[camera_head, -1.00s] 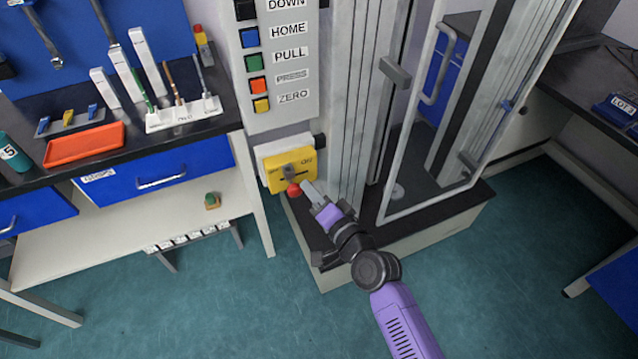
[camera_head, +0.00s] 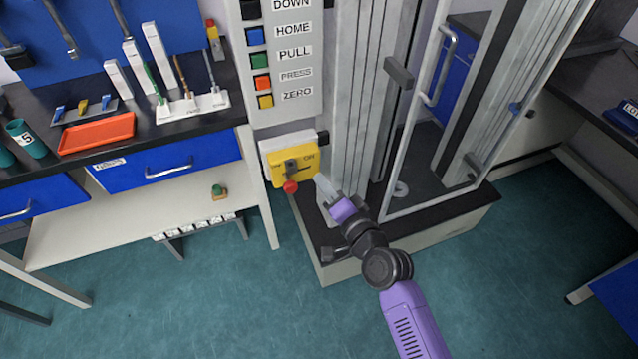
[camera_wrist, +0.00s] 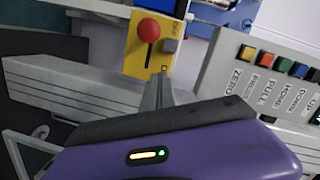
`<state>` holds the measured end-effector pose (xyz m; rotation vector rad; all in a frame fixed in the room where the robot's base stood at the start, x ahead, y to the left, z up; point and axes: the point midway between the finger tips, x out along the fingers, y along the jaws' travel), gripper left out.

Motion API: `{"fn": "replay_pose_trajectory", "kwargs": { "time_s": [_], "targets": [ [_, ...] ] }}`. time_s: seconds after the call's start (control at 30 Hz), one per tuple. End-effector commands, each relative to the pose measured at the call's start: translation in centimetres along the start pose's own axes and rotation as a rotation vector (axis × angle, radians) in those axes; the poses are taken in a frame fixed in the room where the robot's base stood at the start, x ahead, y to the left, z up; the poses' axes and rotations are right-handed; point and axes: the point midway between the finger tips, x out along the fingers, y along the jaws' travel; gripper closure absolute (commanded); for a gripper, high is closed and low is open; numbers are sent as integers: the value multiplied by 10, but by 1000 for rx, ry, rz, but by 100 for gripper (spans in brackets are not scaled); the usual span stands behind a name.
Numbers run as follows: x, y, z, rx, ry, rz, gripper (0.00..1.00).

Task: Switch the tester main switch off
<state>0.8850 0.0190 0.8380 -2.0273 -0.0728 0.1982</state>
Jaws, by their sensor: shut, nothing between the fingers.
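A red round button (camera_head: 290,187) sits on the plate's lower edge. In the wrist view the yellow plate (camera_wrist: 134,60) shows with the red knob (camera_wrist: 148,30) on a slot. My gripper (camera_head: 319,179) is shut and empty, with its tips just right of the plate's lower right corner. In the wrist view the shut fingers (camera_wrist: 158,82) point at the plate's lower end. I cannot tell if they touch it.
The tester's button panel (camera_head: 275,60) hangs above the switch. Its grey columns (camera_head: 360,100) and framed door (camera_head: 425,110) stand right of it. A bench with a blue drawer (camera_head: 160,165) and orange tray (camera_head: 97,133) is at left. Floor in front is clear.

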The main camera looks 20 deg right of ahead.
Motion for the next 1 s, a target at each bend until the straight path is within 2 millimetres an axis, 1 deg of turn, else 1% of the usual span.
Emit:
{"fn": "replay_pose_trajectory", "kwargs": {
  "time_s": [0.03,0.2,0.3,0.43,0.63,1.0],
  "targets": [
    [-10,2,2,1,-1,1,100],
    [-41,3,2,0,0,2,100],
    [-58,2,1,0,0,1,100],
    [-73,2,1,0,0,0,100],
    [-83,1,-1,-1,1,0,100],
    [-83,1,-1,0,1,0,100]
  ]
}}
